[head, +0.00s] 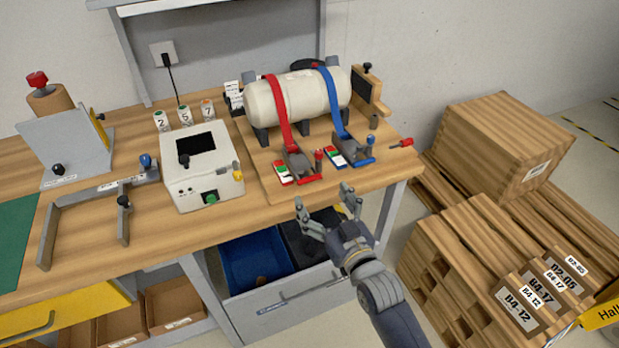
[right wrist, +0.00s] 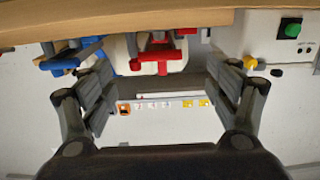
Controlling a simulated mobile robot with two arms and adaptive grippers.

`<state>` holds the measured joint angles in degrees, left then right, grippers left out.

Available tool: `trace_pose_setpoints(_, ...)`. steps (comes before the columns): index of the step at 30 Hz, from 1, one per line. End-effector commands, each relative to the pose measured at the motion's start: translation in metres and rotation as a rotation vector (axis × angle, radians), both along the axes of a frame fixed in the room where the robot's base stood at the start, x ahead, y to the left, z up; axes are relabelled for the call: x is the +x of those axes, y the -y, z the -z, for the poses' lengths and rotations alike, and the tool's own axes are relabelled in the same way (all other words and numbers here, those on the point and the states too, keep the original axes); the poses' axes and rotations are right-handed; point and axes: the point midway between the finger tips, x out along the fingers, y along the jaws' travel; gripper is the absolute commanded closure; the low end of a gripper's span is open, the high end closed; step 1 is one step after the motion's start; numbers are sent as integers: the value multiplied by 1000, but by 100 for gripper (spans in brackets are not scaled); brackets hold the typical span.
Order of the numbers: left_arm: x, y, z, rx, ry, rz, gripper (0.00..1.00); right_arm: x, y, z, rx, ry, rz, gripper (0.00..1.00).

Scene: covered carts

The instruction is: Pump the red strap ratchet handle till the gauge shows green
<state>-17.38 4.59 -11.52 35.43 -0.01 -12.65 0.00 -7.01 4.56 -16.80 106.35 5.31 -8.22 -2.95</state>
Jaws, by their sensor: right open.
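The red strap (head: 280,110) runs over a cream tank (head: 312,98) on a wooden board and down to a grey ratchet (head: 297,162). Its red handle (head: 309,179) lies low at the board's front; red handle parts also show in the right wrist view (right wrist: 162,57). A small red, white and green gauge (head: 282,173) sits left of the ratchet; its reading is too small to tell. My right gripper (head: 323,197) is open and empty, in front of the bench edge and apart from the handle. My left gripper is not in view.
A blue strap (head: 332,102) with its own ratchet and blue handle (head: 358,164) stands just right of the red one. A white box (head: 202,172) with a green button stands to the left. An open drawer with bins (head: 257,262) lies below; wooden crates (head: 505,150) stand right.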

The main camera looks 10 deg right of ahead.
Motion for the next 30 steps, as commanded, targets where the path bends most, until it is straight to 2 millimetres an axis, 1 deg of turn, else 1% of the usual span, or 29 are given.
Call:
trace_pose_setpoints(1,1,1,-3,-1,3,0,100,11,-4,-2,2,2,0,19)
trace_pose_setpoints(6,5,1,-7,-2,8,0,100,40,-14,-1,1,-1,0,19)
trace_pose_setpoints(12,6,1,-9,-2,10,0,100,64,-21,0,1,0,0,19)
trace_pose_setpoints(18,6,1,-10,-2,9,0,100,72,-24,0,0,-1,0,19)
trace_pose_setpoints(26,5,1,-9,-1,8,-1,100,73,-24,1,0,-1,0,19)
trace_pose_setpoints(27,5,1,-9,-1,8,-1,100,73,-24,1,0,-1,0,28)
trace_pose_setpoints(29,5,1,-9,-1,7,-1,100,73,-24,1,0,-1,0,41)
trace_pose_setpoints(30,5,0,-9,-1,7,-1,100,73,-24,1,0,-1,0,50)
